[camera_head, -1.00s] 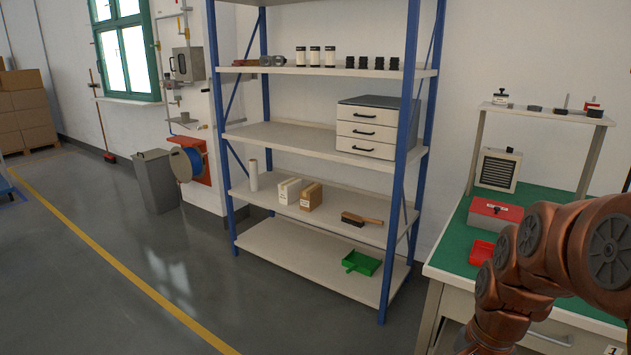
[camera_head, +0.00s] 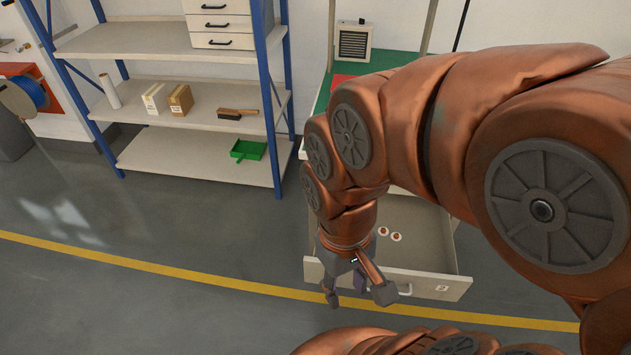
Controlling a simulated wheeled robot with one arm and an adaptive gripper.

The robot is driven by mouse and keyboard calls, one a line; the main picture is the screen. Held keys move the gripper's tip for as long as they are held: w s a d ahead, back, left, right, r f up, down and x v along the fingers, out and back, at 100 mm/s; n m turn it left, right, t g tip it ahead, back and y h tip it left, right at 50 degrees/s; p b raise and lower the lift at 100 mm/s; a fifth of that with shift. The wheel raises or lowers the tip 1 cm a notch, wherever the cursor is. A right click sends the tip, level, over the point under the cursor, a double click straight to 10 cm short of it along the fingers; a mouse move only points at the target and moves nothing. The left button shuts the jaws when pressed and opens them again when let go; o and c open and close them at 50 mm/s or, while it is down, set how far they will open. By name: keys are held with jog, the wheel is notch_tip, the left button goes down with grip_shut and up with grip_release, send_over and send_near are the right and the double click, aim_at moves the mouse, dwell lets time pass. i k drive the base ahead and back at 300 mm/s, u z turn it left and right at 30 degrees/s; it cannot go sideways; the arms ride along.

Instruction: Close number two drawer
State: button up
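The number two drawer (camera_head: 441,287) is pulled out from under the green-topped bench at the right of the head view. Its pale front carries a small label reading 2 and a light bar handle (camera_head: 404,290). Two small round orange-and-white items (camera_head: 390,234) lie inside it. My gripper (camera_head: 358,298) hangs from my copper arm at the left part of the drawer front, near the handle. Its grey fingers are spread apart, and I see nothing held between them. Whether it touches the drawer is unclear. My arm hides much of the bench and part of the drawer.
A blue-posted shelf (camera_head: 155,45) stands against the wall at the left, with a green dustpan (camera_head: 248,150) on its lowest board. A yellow line (camera_head: 150,270) crosses the grey floor, which is clear in front of the shelf. A cable reel (camera_head: 22,97) is at far left.

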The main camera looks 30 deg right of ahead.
aim_at(423, 263)
jog(key=u, duration=1.5)
jog(key=i, duration=0.5)
jog(key=z, duration=3.35)
